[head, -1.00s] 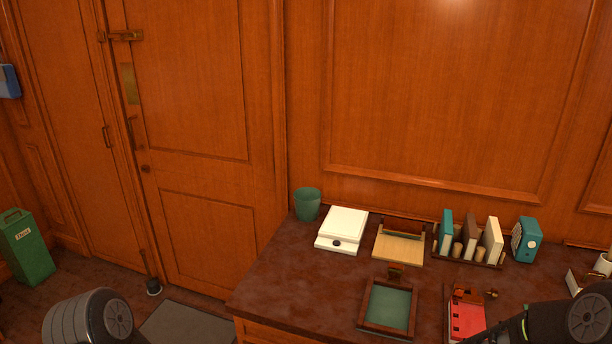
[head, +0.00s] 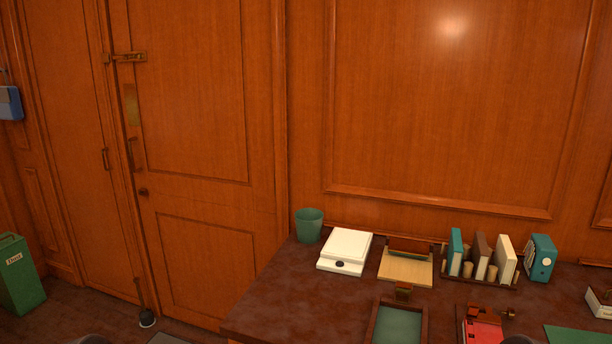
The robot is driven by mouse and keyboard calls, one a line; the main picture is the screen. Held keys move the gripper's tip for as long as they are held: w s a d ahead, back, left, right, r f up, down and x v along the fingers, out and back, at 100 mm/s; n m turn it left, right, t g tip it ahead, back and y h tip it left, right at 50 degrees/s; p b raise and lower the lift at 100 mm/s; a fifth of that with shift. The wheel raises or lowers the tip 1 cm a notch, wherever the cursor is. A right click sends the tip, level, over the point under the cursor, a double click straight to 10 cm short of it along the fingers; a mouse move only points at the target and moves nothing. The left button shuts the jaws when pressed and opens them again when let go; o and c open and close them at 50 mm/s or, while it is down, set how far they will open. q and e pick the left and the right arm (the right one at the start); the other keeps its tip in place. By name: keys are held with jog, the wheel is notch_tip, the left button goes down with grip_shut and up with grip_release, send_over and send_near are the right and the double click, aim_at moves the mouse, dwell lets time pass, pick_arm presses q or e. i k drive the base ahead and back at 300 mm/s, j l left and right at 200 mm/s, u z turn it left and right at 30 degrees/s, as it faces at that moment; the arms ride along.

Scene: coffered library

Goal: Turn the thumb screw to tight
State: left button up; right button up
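I cannot make out a thumb screw for certain. A red item in a dark wooden holder (head: 483,331) stands at the front of the desk, cut off by the bottom edge. Small brown fittings show at its back, too small to tell apart. Neither of my grippers is in view; only dark bits of my arms show at the bottom edge.
The dark desk (head: 290,290) carries a green cup (head: 309,225), a white box-like device (head: 345,250), a wooden stand (head: 405,267), a book rack (head: 480,281), a teal device (head: 540,258) and a green-lined tray (head: 398,325). A green bin (head: 20,275) stands left.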

aim_at(510, 312)
jog(key=k+l, duration=0.1)
jog(key=l, duration=0.4)
jog(key=k+l, duration=0.15)
jog(key=l, duration=0.3)
jog(key=k+l+z, duration=0.1)
jog(key=l, duration=0.4)
jog(key=k+l, duration=0.1)
jog(key=l, duration=0.35)
